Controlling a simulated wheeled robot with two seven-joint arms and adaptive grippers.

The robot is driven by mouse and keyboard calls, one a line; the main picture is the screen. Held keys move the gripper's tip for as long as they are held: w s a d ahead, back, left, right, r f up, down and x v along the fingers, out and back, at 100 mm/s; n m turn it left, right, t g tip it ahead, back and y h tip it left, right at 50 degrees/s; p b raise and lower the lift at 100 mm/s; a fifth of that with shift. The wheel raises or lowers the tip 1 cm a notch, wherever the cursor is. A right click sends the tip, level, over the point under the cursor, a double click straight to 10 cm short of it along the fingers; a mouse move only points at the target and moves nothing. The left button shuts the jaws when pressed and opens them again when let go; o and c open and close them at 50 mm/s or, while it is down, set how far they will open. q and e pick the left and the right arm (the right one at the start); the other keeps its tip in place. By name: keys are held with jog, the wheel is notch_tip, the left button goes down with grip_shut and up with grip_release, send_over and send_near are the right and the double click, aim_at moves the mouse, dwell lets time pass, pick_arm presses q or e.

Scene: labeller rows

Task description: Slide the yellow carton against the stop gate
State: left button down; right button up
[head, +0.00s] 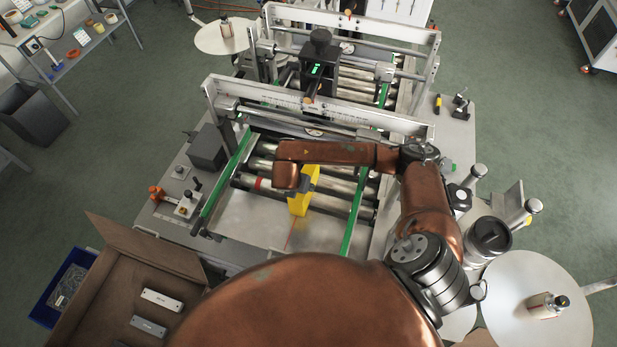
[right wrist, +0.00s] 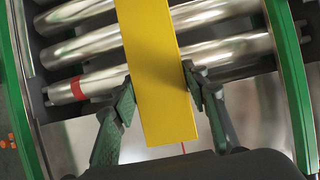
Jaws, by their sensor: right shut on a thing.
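The yellow carton (head: 298,205) stands at the near end of the conveyor, where the steel rollers (head: 345,208) meet a flat metal plate (head: 250,222). In the right wrist view the carton (right wrist: 158,75) lies between the two dark fingers of my right gripper (right wrist: 160,92), which is shut on it. In the head view my right forearm crosses above and hides part of the carton and most of the gripper. I cannot tell which part is the stop gate; a metal crossbar frame (head: 300,108) spans the conveyor beyond the carton. My left gripper is out of view.
Green side rails (head: 356,215) bound the conveyor on both sides. One roller has a red band (right wrist: 78,88). A round disc table (head: 520,290) with a bottle is at lower right.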

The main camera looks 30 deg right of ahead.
jog(key=s+a, duration=0.9)
jog(key=a, duration=0.2)
jog(key=shift+s+a+f, duration=0.15)
jog(key=shift+s, duration=0.15)
dwell(2.5)
jog(key=shift+b, duration=0.3)
jog(key=shift+w+f, duration=0.1)
jog(key=shift+w, duration=0.15)
jog(key=shift+b, duration=0.3)
jog(key=shift+s+a, duration=0.45)
jog(key=shift+s, duration=0.1)
dwell(0.9)
jog(key=o, duration=1.1)
